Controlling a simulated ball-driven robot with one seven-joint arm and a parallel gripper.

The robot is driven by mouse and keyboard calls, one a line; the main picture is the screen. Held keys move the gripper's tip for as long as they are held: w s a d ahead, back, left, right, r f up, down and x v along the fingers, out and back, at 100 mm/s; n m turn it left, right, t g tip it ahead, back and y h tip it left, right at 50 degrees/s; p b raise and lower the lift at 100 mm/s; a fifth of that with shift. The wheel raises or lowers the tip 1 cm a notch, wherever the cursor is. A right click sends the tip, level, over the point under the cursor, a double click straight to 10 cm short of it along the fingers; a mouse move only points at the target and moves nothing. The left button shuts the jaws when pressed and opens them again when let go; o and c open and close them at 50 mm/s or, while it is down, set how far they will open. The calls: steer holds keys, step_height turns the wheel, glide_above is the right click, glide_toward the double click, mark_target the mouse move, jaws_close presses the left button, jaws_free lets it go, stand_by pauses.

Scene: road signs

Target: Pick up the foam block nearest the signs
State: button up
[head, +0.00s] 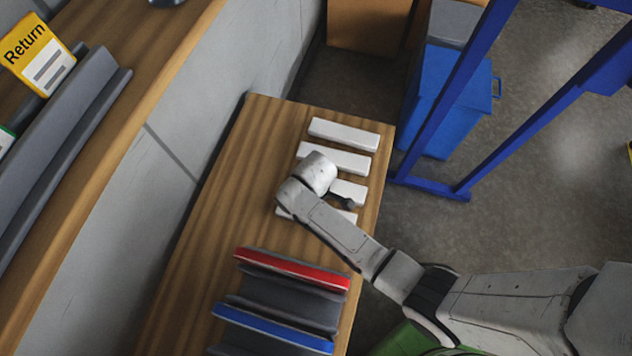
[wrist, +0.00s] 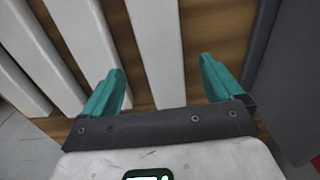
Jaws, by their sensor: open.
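Several white foam blocks lie in a row on the wooden table. The one nearest the red and blue signs (head: 347,215) is partly hidden by my arm in the head view. In the wrist view that block (wrist: 157,45) runs between the fingers. My gripper (wrist: 161,72) is open, with one teal finger on each side of the block and a gap on both sides. I cannot tell how far above the table the fingertips are.
The red sign (head: 292,268) and blue sign (head: 273,328) stand with dark grey holders at the table's near end. A dark grey holder (wrist: 272,70) is close to the right finger. A blue bin (head: 440,100) and blue frame (head: 430,185) stand right of the table.

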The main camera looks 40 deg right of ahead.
steer(key=shift+s+f, duration=0.2)
steer(key=shift+f, duration=2.6)
steer(key=c, duration=1.1)
steer(key=shift+r, duration=0.1)
